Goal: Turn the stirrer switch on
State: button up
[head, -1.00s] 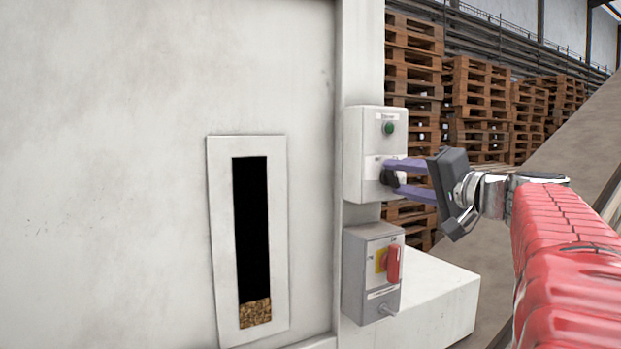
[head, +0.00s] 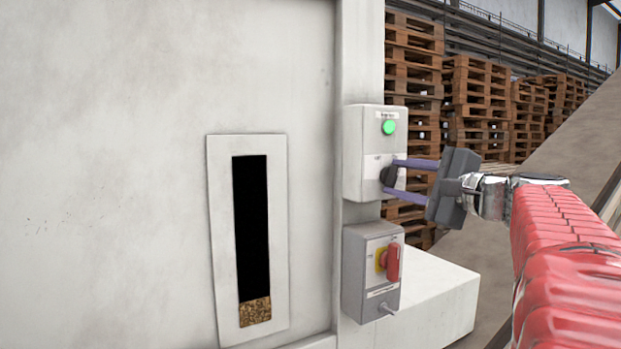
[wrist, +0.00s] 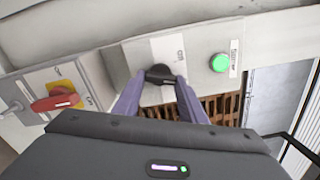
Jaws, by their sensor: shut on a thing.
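The stirrer switch is a black rotary knob (head: 388,176) on the upper pale box (head: 354,150), which is fixed to the white machine's edge. Above the knob a round green lamp (head: 389,127) is lit bright; it also shows in the wrist view (wrist: 219,62). My gripper (head: 394,178) has its two purple fingers on either side of the knob and is shut on it. In the wrist view the fingertips hold the knob (wrist: 160,73), whose grip bar lies roughly across the picture there. The box labels are too small to read surely.
Below hangs a grey box (head: 357,280) with a red rotary handle (head: 393,262) on a yellow plate and a small metal lever (head: 388,309). A sight window (head: 222,240) shows pellets at its bottom. Pallet stacks (head: 480,100) stand behind; a sloping belt-like surface lies at right.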

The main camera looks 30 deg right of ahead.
jog(key=shift+f+m, duration=0.35)
jog(key=shift+m, duration=0.65)
jog(key=o, duration=1.1)
jog(key=shift+r, duration=0.2)
jog(key=shift+c, duration=0.2)
jog(key=s, duration=1.3)
jog(key=shift+s+d, duration=0.15)
jog(key=shift+s, duration=0.2)
jog(key=shift+f, duration=0.1)
